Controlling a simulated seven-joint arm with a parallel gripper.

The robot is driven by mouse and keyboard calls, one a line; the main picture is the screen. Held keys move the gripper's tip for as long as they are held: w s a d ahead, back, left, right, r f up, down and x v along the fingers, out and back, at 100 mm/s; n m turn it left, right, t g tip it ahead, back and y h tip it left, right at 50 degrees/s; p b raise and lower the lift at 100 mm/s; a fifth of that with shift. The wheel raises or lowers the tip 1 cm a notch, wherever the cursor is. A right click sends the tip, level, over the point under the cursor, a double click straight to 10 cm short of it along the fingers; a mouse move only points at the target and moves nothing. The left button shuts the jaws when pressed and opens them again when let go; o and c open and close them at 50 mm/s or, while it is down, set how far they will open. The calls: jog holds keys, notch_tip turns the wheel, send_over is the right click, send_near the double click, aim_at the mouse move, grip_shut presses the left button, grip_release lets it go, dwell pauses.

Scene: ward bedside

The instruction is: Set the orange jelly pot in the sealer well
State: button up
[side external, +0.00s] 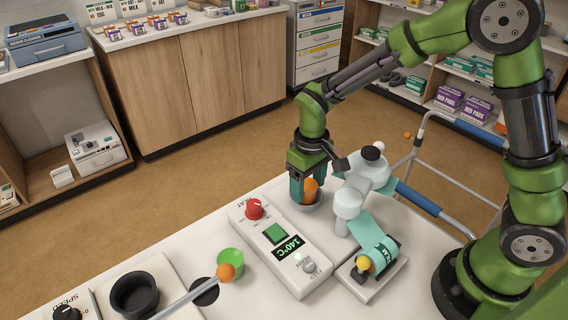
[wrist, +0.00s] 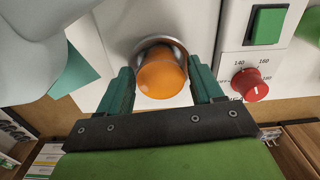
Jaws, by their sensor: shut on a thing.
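The orange jelly pot (side external: 311,189) is between the fingers of my gripper (side external: 307,180), which is shut on it. It also shows in the wrist view (wrist: 162,76), between the two teal fingertips. The round metal sealer well (side external: 305,207) is directly under the pot in the side view. In the wrist view the well's metal rim (wrist: 152,42) curves around the pot's far end. The pot is at the well's mouth or partly inside; I cannot tell whether it touches the bottom, which is hidden.
A green cup (side external: 230,261) and orange-tipped rod are at front left.

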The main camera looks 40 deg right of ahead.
jog(key=shift+f, duration=0.15)
jog(key=o, duration=1.2)
jog(key=shift+o, duration=0.3)
jog(key=shift+r, duration=4.05)
jog(key=shift+s+f, duration=0.35)
jog(key=shift+s, duration=0.1)
jog(key=s+d+r+m+t+y, duration=0.2)
jog(key=s+d+r+m+t, duration=0.3)
jog(key=s+r, duration=0.6)
jog(key=shift+s+d+r+t, duration=0.2)
jog(key=shift+s+d+t, duration=0.65)
jog(key=shift+s+t, duration=0.35)
